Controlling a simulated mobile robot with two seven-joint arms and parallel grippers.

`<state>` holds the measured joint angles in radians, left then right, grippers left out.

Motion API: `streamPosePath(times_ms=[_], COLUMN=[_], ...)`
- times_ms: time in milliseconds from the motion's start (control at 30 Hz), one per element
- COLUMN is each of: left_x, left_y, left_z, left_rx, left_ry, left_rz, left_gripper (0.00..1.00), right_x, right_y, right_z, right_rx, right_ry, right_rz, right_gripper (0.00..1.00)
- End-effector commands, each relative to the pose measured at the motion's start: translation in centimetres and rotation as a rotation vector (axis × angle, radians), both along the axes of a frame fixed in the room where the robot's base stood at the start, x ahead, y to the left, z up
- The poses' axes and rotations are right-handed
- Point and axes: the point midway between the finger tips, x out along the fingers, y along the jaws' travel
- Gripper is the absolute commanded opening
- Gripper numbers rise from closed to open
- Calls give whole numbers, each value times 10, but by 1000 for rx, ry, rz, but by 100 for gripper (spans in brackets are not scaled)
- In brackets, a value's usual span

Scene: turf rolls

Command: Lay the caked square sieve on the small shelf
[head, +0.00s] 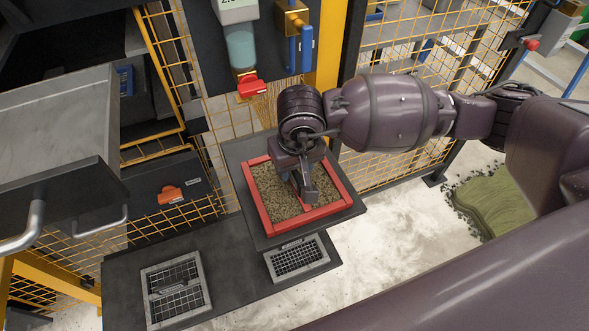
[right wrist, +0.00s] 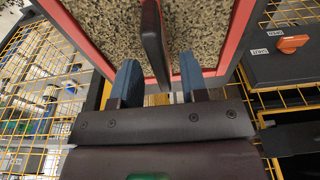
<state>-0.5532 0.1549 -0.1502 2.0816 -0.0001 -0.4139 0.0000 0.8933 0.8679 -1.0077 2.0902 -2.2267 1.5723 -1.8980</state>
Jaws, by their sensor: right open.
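The caked square sieve (head: 262,212) has a red frame filled with a grainy brown-grey cake (head: 275,197). It appears to lie flat on a small dark shelf (head: 238,157) in the middle of the head view. My right gripper (head: 304,190) is over the sieve, pointing down. In the right wrist view the sieve's cake (right wrist: 105,25) fills the top. A dark upright bar (right wrist: 153,40), seemingly the sieve's handle, stands between the blue-padded fingers of the right gripper (right wrist: 157,84). The fingers are apart, with gaps on both sides of the bar. My left gripper is out of view.
A lower dark ledge (head: 125,285) holds two grey-framed grids (head: 175,288) (head: 297,258). Yellow mesh fencing (head: 395,165) stands behind. A metal drawer (head: 55,125) juts in at left. Green turf (head: 500,200) lies on the pale floor at right.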

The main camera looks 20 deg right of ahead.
Motion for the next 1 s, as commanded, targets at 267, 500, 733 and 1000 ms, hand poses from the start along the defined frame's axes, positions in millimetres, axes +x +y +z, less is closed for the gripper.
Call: streamPosePath(times_ms=[267, 500, 733, 1000], left_x=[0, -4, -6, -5], left_y=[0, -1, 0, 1], left_z=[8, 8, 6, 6], left_rx=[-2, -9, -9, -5], left_ry=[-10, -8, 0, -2], left_rz=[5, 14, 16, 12], left_gripper=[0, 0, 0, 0], right_x=[-8, -13, -15, -15], right_y=[-1, -1, -1, -1], right_z=[57, 89, 98, 98], right_rx=[-2, -1, -1, -1], right_ry=[-6, -2, 0, 1], right_rz=[1, -1, 0, -1], right_gripper=[40, 40, 40, 40])
